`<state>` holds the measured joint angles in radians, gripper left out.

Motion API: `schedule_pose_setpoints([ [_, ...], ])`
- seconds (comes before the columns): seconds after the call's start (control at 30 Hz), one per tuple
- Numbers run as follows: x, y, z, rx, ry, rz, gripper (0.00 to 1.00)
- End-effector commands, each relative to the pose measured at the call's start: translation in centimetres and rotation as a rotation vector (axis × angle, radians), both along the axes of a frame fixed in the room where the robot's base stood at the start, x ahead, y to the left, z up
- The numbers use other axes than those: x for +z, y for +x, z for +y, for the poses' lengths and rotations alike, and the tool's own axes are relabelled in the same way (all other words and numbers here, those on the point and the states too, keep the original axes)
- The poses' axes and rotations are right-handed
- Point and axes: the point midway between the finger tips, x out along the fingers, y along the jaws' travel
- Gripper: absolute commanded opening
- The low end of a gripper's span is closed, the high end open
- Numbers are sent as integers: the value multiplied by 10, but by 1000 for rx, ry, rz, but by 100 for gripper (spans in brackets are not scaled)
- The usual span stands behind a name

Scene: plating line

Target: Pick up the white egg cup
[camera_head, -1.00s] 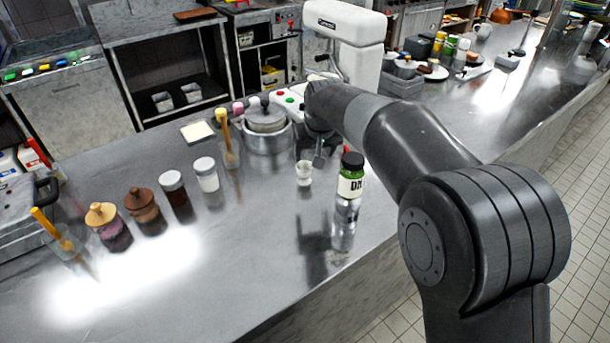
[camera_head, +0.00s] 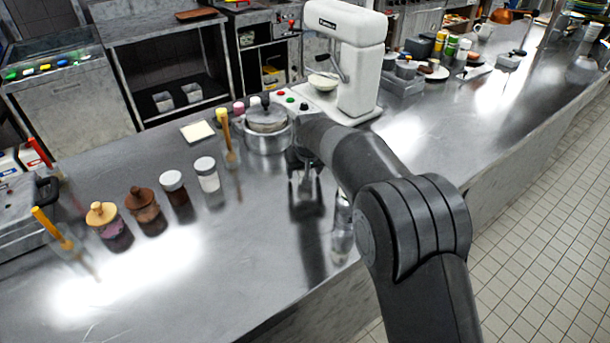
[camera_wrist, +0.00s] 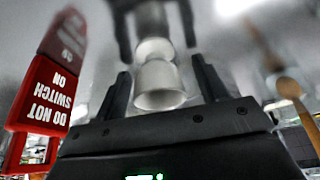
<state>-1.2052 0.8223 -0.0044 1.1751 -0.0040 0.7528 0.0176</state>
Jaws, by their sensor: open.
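The white egg cup (camera_wrist: 160,88) shows in the wrist view, in the middle between my two fingers, with its open rim toward the camera. Bare gaps show on both sides of it, so neither finger seems to touch it. My gripper (camera_wrist: 161,68) is open and empty, one finger left and one right of the cup. In the head view my gripper (camera_head: 304,182) is low over the steel counter, and it and my arm hide the cup there.
A lidded pot (camera_head: 267,138) stands just behind my gripper. Capped jars (camera_head: 207,180) stand to the left. A red "DO NOT SWITCH ON" tag (camera_wrist: 45,95) is at the left of the wrist view, a wooden spoon (camera_wrist: 288,87) at the right. The front counter (camera_head: 240,270) is clear.

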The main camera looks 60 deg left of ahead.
Motion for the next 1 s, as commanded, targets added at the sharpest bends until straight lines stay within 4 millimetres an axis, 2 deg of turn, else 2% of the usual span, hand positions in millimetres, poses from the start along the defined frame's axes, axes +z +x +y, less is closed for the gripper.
schedule_pose_setpoints([
  [0.23, -3, 1, 2, 0, 2, -1, 66],
  [0.8, -3, 1, 1, -1, 1, 0, 20],
  [1.0, -3, 1, 2, -1, 2, 0, 20],
])
